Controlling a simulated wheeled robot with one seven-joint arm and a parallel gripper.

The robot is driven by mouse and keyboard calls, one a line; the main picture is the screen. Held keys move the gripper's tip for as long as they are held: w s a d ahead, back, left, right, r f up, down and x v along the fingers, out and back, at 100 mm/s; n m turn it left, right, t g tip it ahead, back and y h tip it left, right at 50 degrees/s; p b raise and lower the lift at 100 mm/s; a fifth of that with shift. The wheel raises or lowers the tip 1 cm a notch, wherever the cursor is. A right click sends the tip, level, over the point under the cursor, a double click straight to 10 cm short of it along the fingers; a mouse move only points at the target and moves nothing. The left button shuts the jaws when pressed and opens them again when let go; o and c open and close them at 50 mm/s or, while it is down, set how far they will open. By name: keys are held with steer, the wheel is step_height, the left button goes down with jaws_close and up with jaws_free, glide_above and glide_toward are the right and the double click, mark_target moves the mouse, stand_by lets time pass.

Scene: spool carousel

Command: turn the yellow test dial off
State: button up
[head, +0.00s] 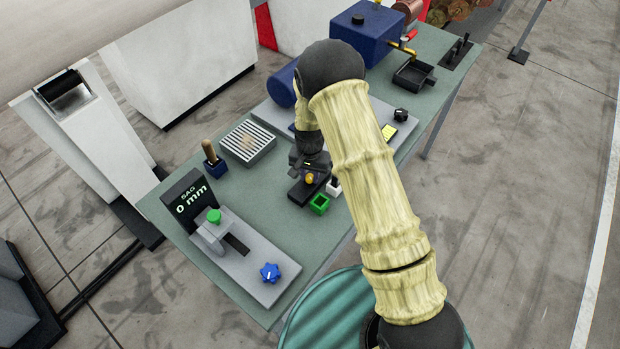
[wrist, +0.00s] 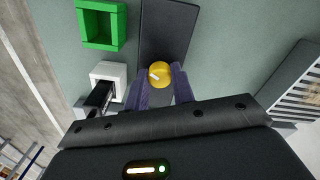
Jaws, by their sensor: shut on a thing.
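The yellow test dial (wrist: 159,74) is a round knob with a pale pointer mark, seen from above in the wrist view. It sits on a dark flat plate (wrist: 167,25). My gripper (wrist: 160,84) is over the plate with its two fingers shut on the dial, one on each side. In the head view my gripper (head: 309,172) is at the middle of the table, and the yellow dial (head: 309,179) shows just below it. I cannot tell which end of its turn is off.
A green open box (head: 319,203) and a white holder (head: 333,188) stand close beside the plate. A grey gauge block with a blue knob (head: 270,272) lies at the front of the green table (head: 215,240). A slatted grey box (head: 247,142) stands left of my gripper.

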mark_target(310, 176)
steer(key=n+b, duration=0.3)
steer(key=n, duration=0.2)
steer(key=shift+n, duration=0.4)
steer(key=o, duration=1)
steer(key=shift+r, duration=0.1)
step_height(310, 176, up, 17)
steer(key=b, duration=0.4)
steer(key=shift+r, duration=0.15)
